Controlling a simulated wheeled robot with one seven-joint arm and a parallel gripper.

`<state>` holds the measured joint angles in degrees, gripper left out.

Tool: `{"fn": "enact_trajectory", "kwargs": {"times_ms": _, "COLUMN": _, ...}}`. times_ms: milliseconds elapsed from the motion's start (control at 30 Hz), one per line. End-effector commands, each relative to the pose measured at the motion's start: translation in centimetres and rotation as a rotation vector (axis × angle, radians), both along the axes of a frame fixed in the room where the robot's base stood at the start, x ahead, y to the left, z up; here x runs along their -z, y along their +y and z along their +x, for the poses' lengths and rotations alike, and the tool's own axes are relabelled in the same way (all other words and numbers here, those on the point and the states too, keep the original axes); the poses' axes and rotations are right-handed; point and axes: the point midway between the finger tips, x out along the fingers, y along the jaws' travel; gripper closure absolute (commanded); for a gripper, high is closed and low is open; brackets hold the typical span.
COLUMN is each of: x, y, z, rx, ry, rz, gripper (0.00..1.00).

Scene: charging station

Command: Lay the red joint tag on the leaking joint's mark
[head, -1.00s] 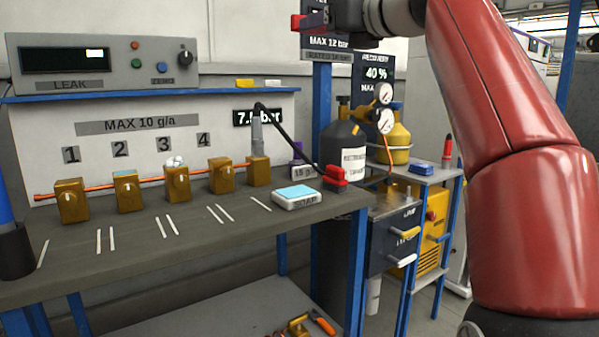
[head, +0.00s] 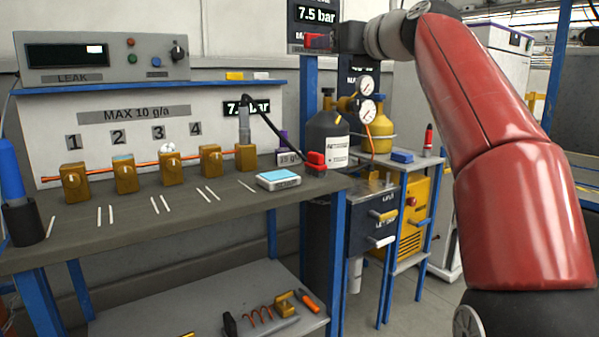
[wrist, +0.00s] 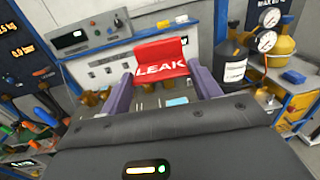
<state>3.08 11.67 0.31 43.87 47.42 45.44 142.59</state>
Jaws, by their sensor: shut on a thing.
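My gripper (wrist: 163,80) is shut on the red joint tag (wrist: 162,57), which reads LEAK, between its two purple-grey fingers. In the head view my gripper (head: 322,42) with the red tag is high, above the bench's right end and apart from it. Several brass joints stand along a copper pipe on the bench: joint 1 (head: 75,183), joint 2 (head: 125,177), joint 3 (head: 172,171) and joint 4 (head: 210,161). A white frothy lump (head: 167,147) sits on joint 3. White strip marks (head: 160,204) lie on the bench before the joints.
The LEAK meter (head: 100,57) stands on the shelf above. Gas cylinders (head: 326,133) with gauges stand right of the bench. The bench front (head: 130,225) is largely clear.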

Motion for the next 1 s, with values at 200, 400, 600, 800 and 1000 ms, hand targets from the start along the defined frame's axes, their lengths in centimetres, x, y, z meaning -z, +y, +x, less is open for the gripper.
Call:
{"fn": "enact_trajectory", "kwargs": {"times_ms": 200, "x": 4.4, "y": -2.3, "z": 4.8, "rx": 0.086, "ry": 0.006, "rz": 0.001, "gripper": 0.62}}
{"fn": "enact_trajectory", "kwargs": {"times_ms": 400, "x": 12.0, "y": -6.0, "z": 11.1, "rx": 0.214, "ry": 0.014, "rz": 0.002, "gripper": 0.62}}
{"fn": "enact_trajectory", "kwargs": {"times_ms": 600, "x": 19.1, "y": -9.5, "z": 15.4, "rx": 0.323, "ry": 0.008, "rz": 0.002, "gripper": 0.62}}
{"fn": "enact_trajectory", "kwargs": {"times_ms": 800, "x": 24.9, "y": -11.8, "z": 17.9, "rx": 0.392, "ry": 0.010, "rz": 0.004, "gripper": 0.62}}
{"fn": "enact_trajectory", "kwargs": {"times_ms": 1000, "x": 35.2, "y": -14.9, "z": 20.6, "rx": 0.487, "ry": 0.015, "rz": 0.003, "gripper": 0.62}}
